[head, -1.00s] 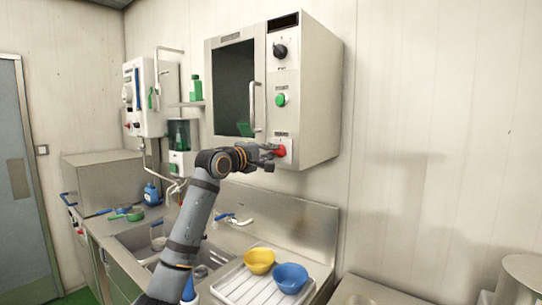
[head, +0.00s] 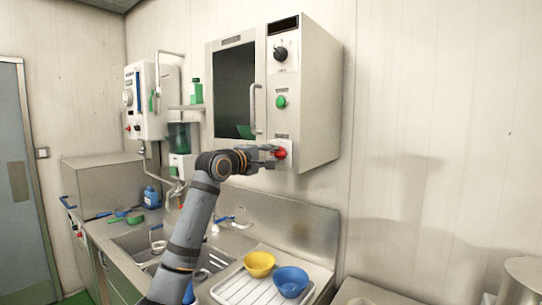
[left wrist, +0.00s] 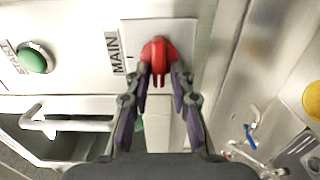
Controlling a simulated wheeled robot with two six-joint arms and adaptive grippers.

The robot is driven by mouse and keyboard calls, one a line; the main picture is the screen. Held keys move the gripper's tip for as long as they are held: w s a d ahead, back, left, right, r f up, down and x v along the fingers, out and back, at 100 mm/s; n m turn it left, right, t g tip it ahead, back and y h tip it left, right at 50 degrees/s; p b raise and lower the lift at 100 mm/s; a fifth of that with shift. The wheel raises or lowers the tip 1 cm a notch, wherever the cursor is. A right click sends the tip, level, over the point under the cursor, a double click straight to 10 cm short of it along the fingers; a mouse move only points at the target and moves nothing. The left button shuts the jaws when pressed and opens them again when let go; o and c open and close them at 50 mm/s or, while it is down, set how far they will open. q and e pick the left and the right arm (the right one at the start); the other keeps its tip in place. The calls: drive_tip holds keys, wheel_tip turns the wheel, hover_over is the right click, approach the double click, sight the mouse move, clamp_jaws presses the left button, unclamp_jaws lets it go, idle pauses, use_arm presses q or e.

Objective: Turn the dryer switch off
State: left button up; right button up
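The red rotary switch (left wrist: 158,52) sits on a pale plate marked MAIN, low on the front of the wall-mounted steel dryer cabinet (head: 318,105). My left gripper (left wrist: 160,78) is at the switch, with one finger on each side of the handle. The fingers look open around it; whether they touch it is hard to see. In the head view the left gripper (head: 268,156) comes in from the left. My right gripper is not in view.
A green START button (left wrist: 33,57) and a black knob (head: 280,53) are on the same panel. The door handle (head: 254,108) stands out left of it. Below are a sink, a drying tray (head: 235,289), a yellow bowl (head: 259,264) and a blue bowl (head: 290,281).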

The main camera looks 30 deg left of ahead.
use_arm(q)
drive_tip(key=shift+o, duration=0.5)
drive_tip(key=s, duration=0.7)
drive_tip(key=shift+s+a, duration=0.2)
drive_tip(key=shift+a, duration=0.1)
